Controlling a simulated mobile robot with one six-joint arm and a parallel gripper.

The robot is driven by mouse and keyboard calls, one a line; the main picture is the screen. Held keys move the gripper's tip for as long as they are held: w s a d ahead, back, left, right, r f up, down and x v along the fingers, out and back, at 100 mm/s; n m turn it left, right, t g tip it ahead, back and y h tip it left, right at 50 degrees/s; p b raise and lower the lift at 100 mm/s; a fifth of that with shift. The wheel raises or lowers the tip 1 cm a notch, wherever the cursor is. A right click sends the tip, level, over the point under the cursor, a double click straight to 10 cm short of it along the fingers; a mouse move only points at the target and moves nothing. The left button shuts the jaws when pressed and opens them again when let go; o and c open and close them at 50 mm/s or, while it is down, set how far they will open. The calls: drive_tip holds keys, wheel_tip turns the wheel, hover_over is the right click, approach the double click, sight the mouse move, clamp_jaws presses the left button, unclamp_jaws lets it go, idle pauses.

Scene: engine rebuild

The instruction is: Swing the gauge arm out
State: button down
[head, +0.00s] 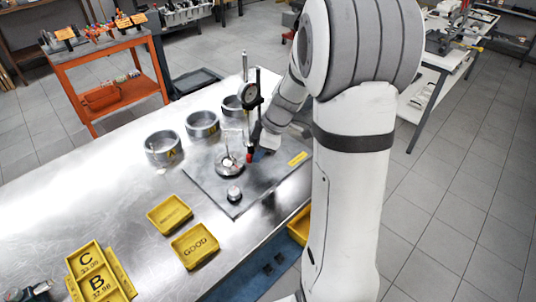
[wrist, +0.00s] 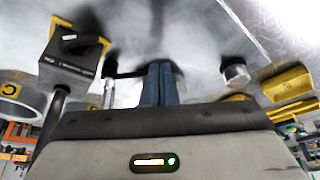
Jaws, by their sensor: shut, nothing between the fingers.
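The dial gauge (head: 250,95) is up on a thin post of its stand, above a dark grey plate (head: 207,187) on the metal bench. A glass-like cylinder (head: 233,143) and a small metal knob-topped piece (head: 234,194) are on the plate. In the wrist view, my gripper's blue-grey fingers (wrist: 160,82) are shut with nothing between them. A short dark bar (wrist: 128,73) shows just left of the fingers; I cannot tell whether they touch it. A dark block with a printed label (wrist: 75,62) is further left. In the head view, the fingertips are hard to make out beside the stand.
Several metal rings stand behind the plate, one of them at the left (head: 162,149). Yellow trays, including the GOOD tray (head: 195,247), lie in front. An orange cart (head: 108,75) stands beyond the bench. The bench's left part is mostly clear.

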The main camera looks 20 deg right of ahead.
drive_tip(key=shift+d, duration=0.15)
drive_tip(key=d+b, duration=0.1)
drive_tip(key=s+d, duration=0.1)
drive_tip(key=d+b, duration=0.1)
drive_tip(key=shift+s+d+f+b, duration=0.2)
drive_tip(key=shift+s+f+b, duration=0.1)
drive_tip(key=shift+s+b, duration=0.05)
drive_tip(key=v, duration=1.1)
drive_tip(key=s+a+f+m+h, duration=0.1)
drive_tip(key=s+a+m+h, duration=0.1)
drive_tip(key=s+a+m, duration=0.3)
drive_tip(key=s+a+f+m+h, duration=0.2)
drive_tip(key=s+a+m, duration=0.4)
drive_tip(key=s, duration=0.7)
drive_tip(key=shift+f+m+t, duration=0.15)
drive_tip(key=shift+m+t, duration=0.25)
drive_tip(key=shift+m, duration=0.8)
